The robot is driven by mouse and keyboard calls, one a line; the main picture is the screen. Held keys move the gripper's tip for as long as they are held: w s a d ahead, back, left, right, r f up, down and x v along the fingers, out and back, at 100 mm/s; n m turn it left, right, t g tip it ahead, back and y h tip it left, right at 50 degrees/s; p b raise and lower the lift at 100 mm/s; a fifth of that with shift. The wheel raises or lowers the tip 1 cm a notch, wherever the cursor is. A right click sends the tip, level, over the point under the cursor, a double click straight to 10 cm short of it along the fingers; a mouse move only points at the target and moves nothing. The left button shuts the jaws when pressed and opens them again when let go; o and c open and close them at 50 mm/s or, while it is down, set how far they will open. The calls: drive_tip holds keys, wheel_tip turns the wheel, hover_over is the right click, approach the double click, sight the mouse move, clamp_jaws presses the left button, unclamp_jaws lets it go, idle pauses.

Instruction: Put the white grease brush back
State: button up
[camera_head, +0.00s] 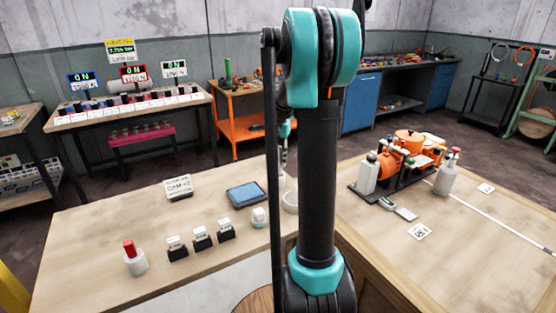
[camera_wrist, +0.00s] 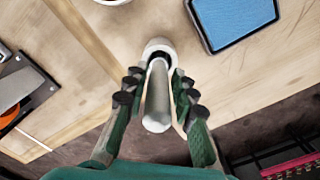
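In the wrist view, the pale grey-white brush handle (camera_wrist: 157,100) stands upright with its lower end inside a white round holder (camera_wrist: 159,47). The bristles are hidden. My gripper (camera_wrist: 159,80) has its green fingers with dark pads on both sides of the handle, low near the holder. A narrow gap seems to show between each finger and the handle, so the gripper looks open around it. In the head view my arm hides most of the gripper and brush.
A blue-topped tray (camera_head: 246,194) lies beside the holder, and it shows in the wrist view (camera_wrist: 235,22). A white round cup (camera_head: 291,201) is close by. A dark rack with orange containers (camera_head: 405,150) stands right.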

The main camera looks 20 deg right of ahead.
drive_tip(key=shift+o, duration=1.2)
drive_tip(key=shift+r, duration=0.1)
wheel_tip(320, 180, up, 12)
drive_tip(key=shift+f, duration=0.1)
